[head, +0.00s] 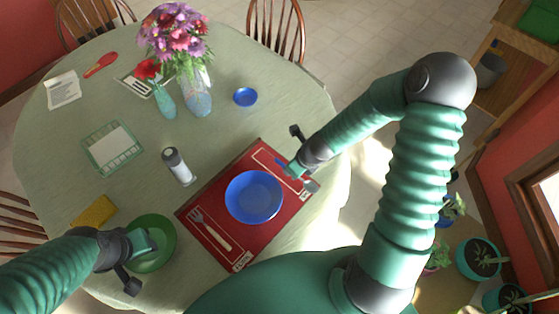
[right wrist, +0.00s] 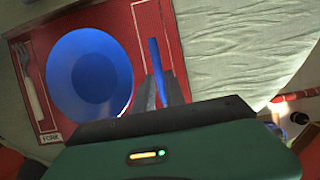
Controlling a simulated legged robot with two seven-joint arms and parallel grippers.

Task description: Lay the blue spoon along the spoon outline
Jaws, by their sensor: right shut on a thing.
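My right gripper (head: 296,170) is shut on the blue spoon (right wrist: 156,60), over the right side of the red placemat (head: 222,238). In the right wrist view its fingers (right wrist: 158,92) pinch the spoon, whose blue handle points up the picture. In the head view only a little of the spoon (head: 290,167) shows. The white spoon outline (right wrist: 141,30) is on the mat beside the spoon, partly hidden by it and the fingers. I cannot tell whether the spoon touches the mat.
A blue bowl (head: 254,196) stands mid-mat, left of the right gripper. A white fork (head: 210,230) lies on the mat's left. A shaker (head: 176,165), a flower vase (head: 196,95) and a small blue dish (head: 245,97) stand farther back. A yellow sponge (head: 93,211) lies at left.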

